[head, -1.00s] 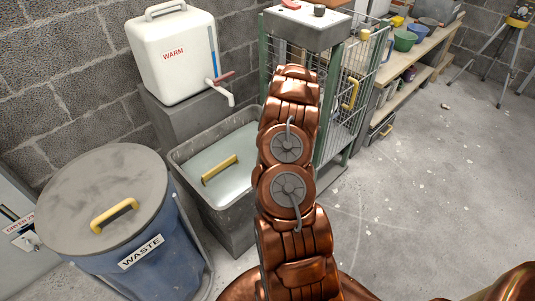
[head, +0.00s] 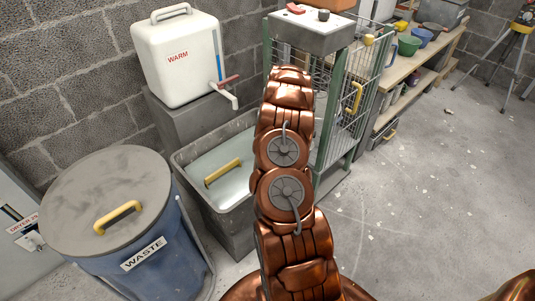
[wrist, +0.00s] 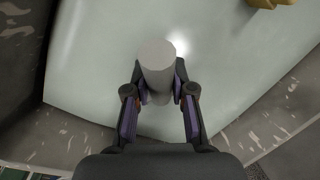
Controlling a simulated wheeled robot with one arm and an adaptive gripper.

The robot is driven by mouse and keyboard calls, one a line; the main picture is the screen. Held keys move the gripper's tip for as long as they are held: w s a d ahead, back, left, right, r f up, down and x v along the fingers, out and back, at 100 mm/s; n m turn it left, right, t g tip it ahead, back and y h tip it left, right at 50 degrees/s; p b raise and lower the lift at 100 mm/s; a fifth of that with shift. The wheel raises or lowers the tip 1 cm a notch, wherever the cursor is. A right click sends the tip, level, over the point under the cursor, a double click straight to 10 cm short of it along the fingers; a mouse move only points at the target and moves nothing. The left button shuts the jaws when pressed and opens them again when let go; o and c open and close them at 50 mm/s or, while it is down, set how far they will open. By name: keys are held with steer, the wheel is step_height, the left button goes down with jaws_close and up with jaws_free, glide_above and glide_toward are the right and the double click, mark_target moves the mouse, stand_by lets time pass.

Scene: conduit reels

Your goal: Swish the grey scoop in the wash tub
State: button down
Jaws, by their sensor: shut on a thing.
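The wash tub (head: 229,232) is a grey rectangular tub of pale liquid beside the waste bin, partly hidden by my arm in the head view. In the wrist view its wall (wrist: 275,110) shows at the right and its pale inside fills most of the picture. My gripper (wrist: 159,90) is shut on the grey scoop (wrist: 156,58), seen as a plain grey cylinder standing between the fingers over the tub. The scoop's lower end is hidden, so I cannot tell how deep it is. In the head view my arm hides both gripper and scoop.
A yellow bar (head: 223,172) lies across the tub. A white WARM tank (head: 180,60) with a tap (head: 226,88) stands behind it. The blue waste bin (head: 130,245) is at left, a wire cage (head: 345,115) at right. Floor at right is mostly clear.

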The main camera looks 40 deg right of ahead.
step_height(320, 180, up, 15)
steer(key=p, duration=0.3)
stand_by(0.8)
steer(key=shift+f, duration=0.1)
stand_by(0.9)
